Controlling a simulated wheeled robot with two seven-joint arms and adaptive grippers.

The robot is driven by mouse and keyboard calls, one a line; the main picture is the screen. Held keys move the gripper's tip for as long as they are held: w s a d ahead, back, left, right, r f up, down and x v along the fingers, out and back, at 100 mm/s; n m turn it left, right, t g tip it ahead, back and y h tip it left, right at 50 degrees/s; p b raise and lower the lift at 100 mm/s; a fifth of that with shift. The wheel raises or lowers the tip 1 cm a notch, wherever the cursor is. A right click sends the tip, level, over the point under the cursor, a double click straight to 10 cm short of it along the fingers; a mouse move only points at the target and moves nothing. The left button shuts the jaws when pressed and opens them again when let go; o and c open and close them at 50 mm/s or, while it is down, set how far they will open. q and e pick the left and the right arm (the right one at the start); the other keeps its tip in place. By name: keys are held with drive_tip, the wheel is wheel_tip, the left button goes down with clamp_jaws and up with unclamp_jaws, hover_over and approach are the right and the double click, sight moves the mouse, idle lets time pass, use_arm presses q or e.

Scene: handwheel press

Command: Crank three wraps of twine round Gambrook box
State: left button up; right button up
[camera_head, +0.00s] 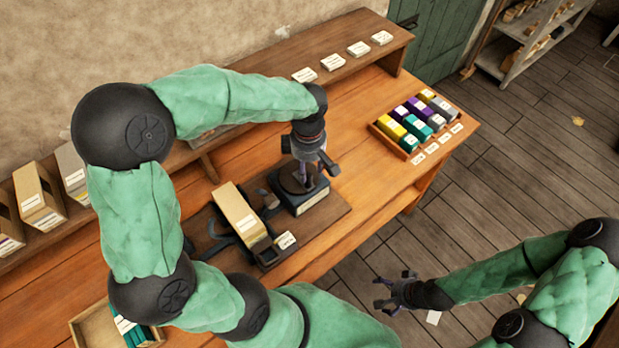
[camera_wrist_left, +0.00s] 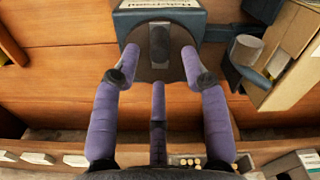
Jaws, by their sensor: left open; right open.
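A tan carton (camera_head: 236,210) with a pale label lies in a dark cradle on the workbench; its lettering is too small to read. Right of it stands a dark blue-grey machine block (camera_head: 312,197) with a white label. A dark round disc (camera_wrist_left: 142,70) with an upright dark knob (camera_wrist_left: 160,45) is on the machine. My left gripper (camera_head: 305,168) points down over it, open, its purple fingers spread around the knob; I cannot tell whether they touch it. My right gripper (camera_head: 392,293) is open and empty, away from the bench over the floor. Twine around the carton is not discernible.
A raised shelf (camera_head: 290,48) with white cards runs along the back. Cartons (camera_head: 38,198) stand at the far left. Another tray (camera_head: 88,325) is at the lower left. Bare bench lies right of the machine.

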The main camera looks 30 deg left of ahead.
sight(308, 181)
use_arm(q)
wheel_tip(308, 181, down, 7)
drive_tip(key=shift+f+b, duration=0.1)
drive_tip(key=shift+b, duration=0.55)
clamp_jaws()
